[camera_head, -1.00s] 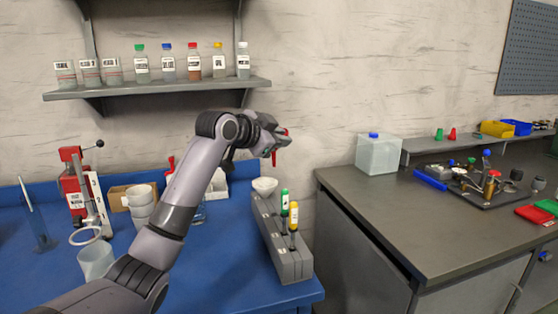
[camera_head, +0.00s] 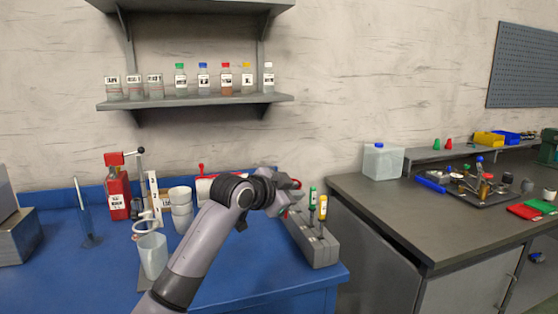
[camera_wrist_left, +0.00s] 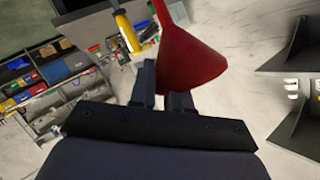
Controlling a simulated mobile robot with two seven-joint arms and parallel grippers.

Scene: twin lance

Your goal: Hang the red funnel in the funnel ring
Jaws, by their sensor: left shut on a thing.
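My left gripper (camera_head: 292,191) is above the back right of the blue bench, beside the grey tool block. In the left wrist view its fingers (camera_wrist_left: 163,92) are shut on the red funnel (camera_wrist_left: 193,62), whose wide cone is on the right. In the head view only small red parts show at the gripper, and most of the funnel is hidden. The white funnel ring (camera_head: 146,226) is at the left of the bench, above a clear beaker (camera_head: 152,258) and well left of the gripper. My right gripper is not in view.
A grey block (camera_head: 318,248) holds green and yellow-handled tools right of my arm. Stacked white cups (camera_head: 181,208) and a red device (camera_head: 117,190) stand near the ring. A bottle shelf (camera_head: 200,101) hangs above. A grey counter (camera_head: 440,220) is on the right.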

